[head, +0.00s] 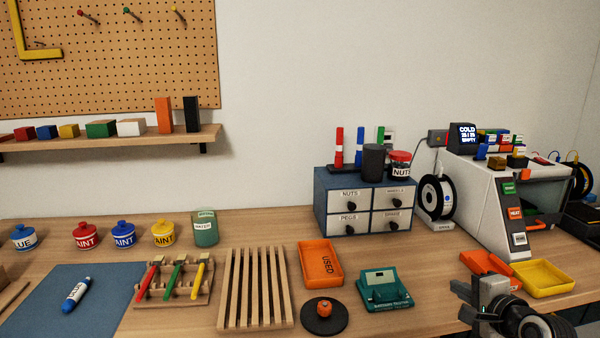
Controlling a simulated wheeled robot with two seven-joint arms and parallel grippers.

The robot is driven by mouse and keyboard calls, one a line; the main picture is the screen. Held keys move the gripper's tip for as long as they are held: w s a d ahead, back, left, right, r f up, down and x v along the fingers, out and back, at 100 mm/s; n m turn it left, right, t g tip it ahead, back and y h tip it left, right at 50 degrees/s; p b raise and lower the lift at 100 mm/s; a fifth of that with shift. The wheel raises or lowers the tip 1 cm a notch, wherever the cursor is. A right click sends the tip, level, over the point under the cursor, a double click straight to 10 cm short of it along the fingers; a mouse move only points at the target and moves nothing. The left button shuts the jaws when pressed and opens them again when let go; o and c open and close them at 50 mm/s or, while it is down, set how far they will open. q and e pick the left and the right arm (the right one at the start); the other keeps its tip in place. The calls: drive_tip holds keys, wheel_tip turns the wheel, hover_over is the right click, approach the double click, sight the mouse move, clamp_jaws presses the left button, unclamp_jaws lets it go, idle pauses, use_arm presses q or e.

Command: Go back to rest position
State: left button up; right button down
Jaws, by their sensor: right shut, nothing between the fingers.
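My right gripper (480,305) shows at the bottom right of the head view, at the table's front edge. It is shut and holds nothing. It is in front of the orange tray (478,263) and the yellow tray (545,279), with a teal battery tester (384,290) to its left. My left gripper is not in view.
A white printer (482,190) stands at the right, beside a filament spool (437,197) and a small drawer cabinet (333,216). An orange USED tray (320,265), a slatted wooden rack (256,290), paint jars and a blue mat (55,310) fill the table leftward.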

drive_tip(key=shift+n+g+h, duration=0.3)
drive_tip(key=shift+h, duration=0.5)
drive_tip(key=d, duration=0.7)
drive_tip(key=shift+w, duration=0.35)
drive_tip(key=s+d+r+n+t+h, duration=0.1)
drive_tip(key=d+r+n+h, duration=0.35)
drive_tip(key=d+n, duration=0.45)
drive_tip(key=s+d+r+n+t+h, duration=0.1)
drive_tip(key=d+r+n+h, duration=0.2)
drive_tip(key=d+r+n, duration=0.65)
drive_tip(key=s+a+f+n+g+y, duration=0.1)
drive_tip(key=s+a+f+y, duration=0.3)
drive_tip(key=a+f, duration=0.85)
drive_tip(key=s+a+f+n+g+y, duration=0.15)
drive_tip(key=s+a+f, duration=0.35)
drive_tip(key=a+f, duration=0.8)
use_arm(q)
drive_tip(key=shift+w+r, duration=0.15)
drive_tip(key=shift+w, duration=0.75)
use_arm(e)
drive_tip(key=s+a+f+m+g+y, duration=0.1)
drive_tip(key=s+a+f+y, duration=0.1)
drive_tip(key=s+a, duration=0.6)
drive_tip(key=s+a+f+m+g+y, duration=0.1)
drive_tip(key=s+a+f, duration=0.3)
drive_tip(key=s+a, duration=0.5)
drive_tip(key=shift+s+a+m+y, duration=0.15)
drive_tip(key=shift+a+m+y, duration=0.35)
drive_tip(key=shift+a+m, duration=0.2)
